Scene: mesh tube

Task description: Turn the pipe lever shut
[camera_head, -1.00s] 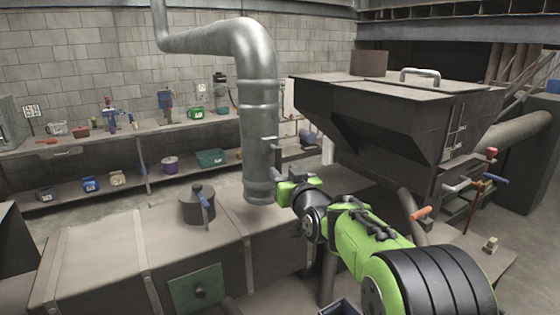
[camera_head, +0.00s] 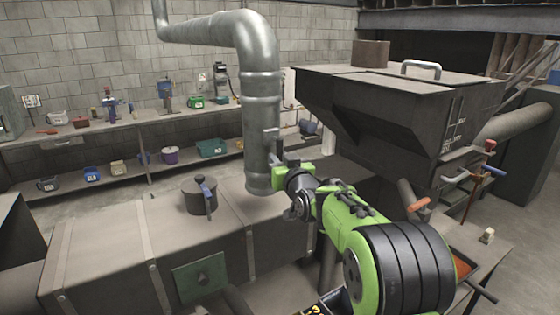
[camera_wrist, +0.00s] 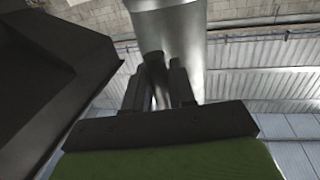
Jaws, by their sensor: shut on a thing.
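The grey metal pipe (camera_head: 260,95) rises from the dark duct box in the head view, with a small grey fitting (camera_head: 270,134) on its right side. My gripper (camera_head: 277,158) is close against the pipe's right side, just below that fitting. In the wrist view my gripper (camera_wrist: 158,88) has its two dark fingers on either side of a dark round-ended bar, seemingly the pipe lever (camera_wrist: 156,72), and is shut on it. The pipe (camera_wrist: 180,35) stands right behind it. In the head view the lever is mostly hidden by the gripper, so its exact angle cannot be told.
A large dark hopper (camera_head: 400,110) stands close on the right of the arm. Shelves (camera_head: 90,139) with small items line the back wall.

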